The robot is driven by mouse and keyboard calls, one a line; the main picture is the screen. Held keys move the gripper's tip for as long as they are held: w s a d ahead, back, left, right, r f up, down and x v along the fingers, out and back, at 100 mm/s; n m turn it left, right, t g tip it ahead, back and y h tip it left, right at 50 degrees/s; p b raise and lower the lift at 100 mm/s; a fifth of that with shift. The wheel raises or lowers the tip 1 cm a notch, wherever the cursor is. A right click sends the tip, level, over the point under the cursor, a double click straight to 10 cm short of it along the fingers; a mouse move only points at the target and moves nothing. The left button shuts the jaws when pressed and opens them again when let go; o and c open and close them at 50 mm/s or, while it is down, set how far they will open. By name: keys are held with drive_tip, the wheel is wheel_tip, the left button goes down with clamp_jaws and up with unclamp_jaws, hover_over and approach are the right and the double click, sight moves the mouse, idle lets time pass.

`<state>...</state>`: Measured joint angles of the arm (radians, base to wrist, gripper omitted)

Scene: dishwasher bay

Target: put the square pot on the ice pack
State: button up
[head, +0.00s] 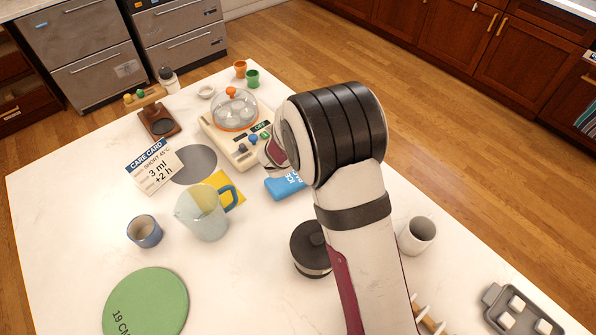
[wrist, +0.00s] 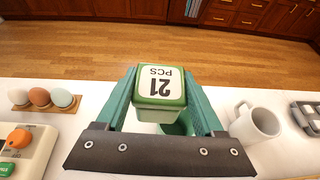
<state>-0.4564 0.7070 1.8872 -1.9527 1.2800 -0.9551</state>
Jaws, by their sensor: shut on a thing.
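The square pot (wrist: 160,88) is green and white, with a label reading "21 PCS" that appears upside down in the wrist view. My gripper (wrist: 161,73) has teal fingers, one on each side of the pot, and is shut on it. The ice pack (head: 284,188) is blue and lies flat on the white table in the head view, partly hidden by my arm. In the head view my arm hides the pot and the gripper's fingers. The ice pack cannot be made out in the wrist view. A green rounded thing (wrist: 178,128) shows just below the pot there.
A cream device (head: 236,141) with a domed cover stands behind the ice pack. A dark lidded canister (head: 309,250) is in front. A white mug (head: 417,235) and grey tray (head: 515,312) are right.

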drive_tip(key=a+f, duration=0.2)
drive_tip(key=a, duration=0.2)
drive_tip(key=a+f, duration=0.2)
drive_tip(key=a, duration=0.3)
drive_tip(key=a+f, duration=0.1)
drive_tip(key=a, duration=0.4)
drive_tip(key=shift+s+f, duration=0.2)
drive_tip(key=shift+f, duration=0.2)
drive_tip(key=shift+w+a+f, duration=0.1)
drive_tip(key=shift+f, duration=1)
drive_tip(key=shift+a+f, duration=0.1)
drive_tip(key=shift+f, duration=0.95)
drive_tip(key=shift+f, duration=0.1)
